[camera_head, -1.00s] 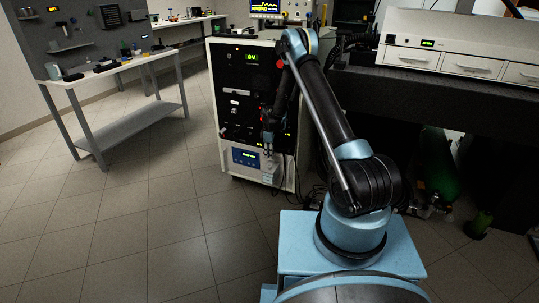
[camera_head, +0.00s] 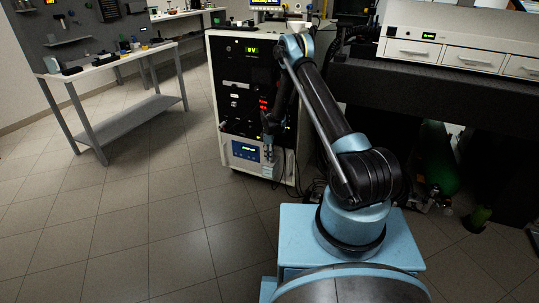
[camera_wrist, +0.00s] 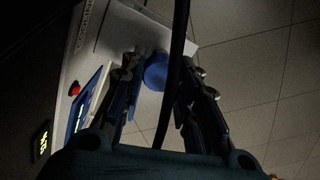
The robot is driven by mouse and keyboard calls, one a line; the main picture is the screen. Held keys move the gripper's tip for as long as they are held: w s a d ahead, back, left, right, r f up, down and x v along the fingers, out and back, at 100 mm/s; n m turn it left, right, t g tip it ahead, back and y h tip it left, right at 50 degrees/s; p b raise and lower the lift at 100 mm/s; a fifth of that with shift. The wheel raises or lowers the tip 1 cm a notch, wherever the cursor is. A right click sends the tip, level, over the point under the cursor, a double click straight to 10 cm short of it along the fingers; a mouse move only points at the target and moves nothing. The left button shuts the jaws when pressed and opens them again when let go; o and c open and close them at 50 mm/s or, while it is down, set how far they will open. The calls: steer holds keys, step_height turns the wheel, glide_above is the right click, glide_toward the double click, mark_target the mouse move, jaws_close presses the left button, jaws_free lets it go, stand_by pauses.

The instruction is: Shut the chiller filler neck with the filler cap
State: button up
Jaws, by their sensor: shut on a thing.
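The chiller is the white-fronted unit with a blue display panel (camera_head: 247,150) low in the rack. In the wrist view its white front (camera_wrist: 112,28) with lettering is at the left. My gripper (camera_head: 268,152) hangs in front of the chiller's right side. In the wrist view my gripper (camera_wrist: 158,78) has its fingers on both sides of a round blue cap (camera_wrist: 156,70), the filler cap, and is shut on it. A dark cable crosses in front of the cap's right edge. The filler neck is not distinguishable; the cap and fingers may hide it.
The rack (camera_head: 226,60) stands upright around the chiller, with cables on the floor at its right. A dark bench with white drawers (camera_head: 468,55) is at the right, a green cylinder (camera_head: 437,165) under it. A workbench (camera_head: 120,62) stands at the left. The floor between is clear.

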steer(key=shift+f, duration=0.75)
stand_by(0.8)
